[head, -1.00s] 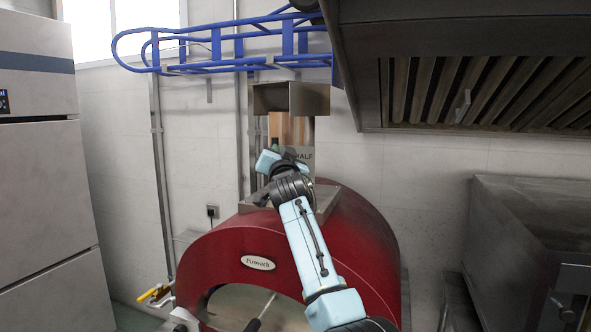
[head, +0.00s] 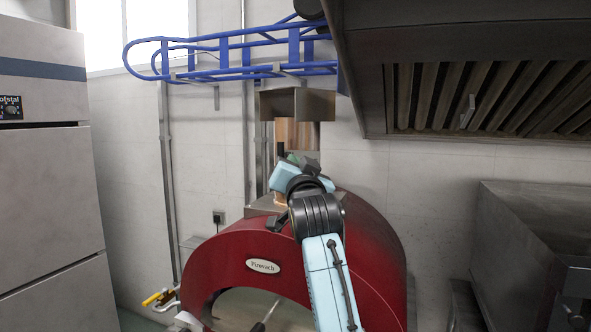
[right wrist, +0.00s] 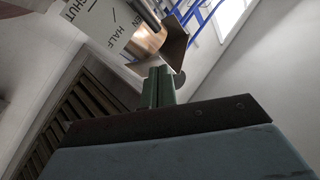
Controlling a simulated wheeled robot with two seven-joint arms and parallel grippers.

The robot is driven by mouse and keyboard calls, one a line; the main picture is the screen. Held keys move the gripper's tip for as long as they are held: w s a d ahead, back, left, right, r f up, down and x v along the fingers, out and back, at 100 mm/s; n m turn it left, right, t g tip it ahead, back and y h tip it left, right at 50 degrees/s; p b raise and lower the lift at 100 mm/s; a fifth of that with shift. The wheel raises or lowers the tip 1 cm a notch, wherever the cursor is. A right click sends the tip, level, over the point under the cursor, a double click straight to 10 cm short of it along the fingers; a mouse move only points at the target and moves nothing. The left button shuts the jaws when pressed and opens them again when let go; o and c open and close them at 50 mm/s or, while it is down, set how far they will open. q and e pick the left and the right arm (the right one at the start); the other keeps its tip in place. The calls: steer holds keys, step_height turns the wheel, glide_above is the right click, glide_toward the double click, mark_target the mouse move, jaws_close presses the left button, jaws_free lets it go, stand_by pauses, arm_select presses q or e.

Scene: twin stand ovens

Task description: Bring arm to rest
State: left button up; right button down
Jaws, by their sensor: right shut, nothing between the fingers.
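My right arm reaches up in front of the red domed oven (head: 374,238) in the head view. My right gripper (head: 298,160) is at the flue above the oven, seen from behind, with its fingertips mostly hidden. In the right wrist view its green fingers (right wrist: 158,87) are together with nothing between them. A pale plate with the words SHUT and HALF (right wrist: 100,24) is beyond the fingertips, beside the copper-coloured flue pipe (right wrist: 150,42). I see no contact between the fingers and either. My left gripper is not in view.
A dark extractor hood (head: 470,70) overhangs on the right, above a grey metal unit (head: 535,230). A blue rack (head: 235,72) is on the wall. A tall steel cabinet (head: 45,190) stands at left. Open space lies between the cabinet and the oven.

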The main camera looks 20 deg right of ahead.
steer(key=s+f+n+g+y, duration=0.1)
steer(key=s+f+g, duration=0.25)
steer(key=f, duration=0.75)
steer(key=s+f+n+g+y, duration=0.15)
steer(key=s+f, duration=0.35)
steer(key=f, duration=0.6)
steer(key=s+f+n+g, duration=0.25)
steer(key=s+f, duration=0.25)
steer(key=f, duration=0.6)
steer(key=s+a+f+n+g+y, duration=0.15)
steer(key=s+f+g, duration=0.5)
steer(key=s, duration=0.85)
steer(key=s+a+f+n+g+y, duration=0.1)
steer(key=s+f+n+g, duration=0.2)
steer(key=s+f, duration=0.95)
steer(key=s+f+g+b, duration=0.1)
steer(key=s+f+b, duration=0.1)
steer(key=f, duration=1.2)
steer(key=s+f+g+b, duration=0.1)
steer(key=s+f+b, duration=0.15)
steer(key=f, duration=1.05)
steer(key=s+d+f+b, duration=0.3)
steer(key=s+f+b, duration=0.1)
steer(key=s+f, duration=1.2)
step_height(320, 180, down, 3)
steer(key=shift+g+h, duration=0.3)
steer(key=shift+g, duration=0.1)
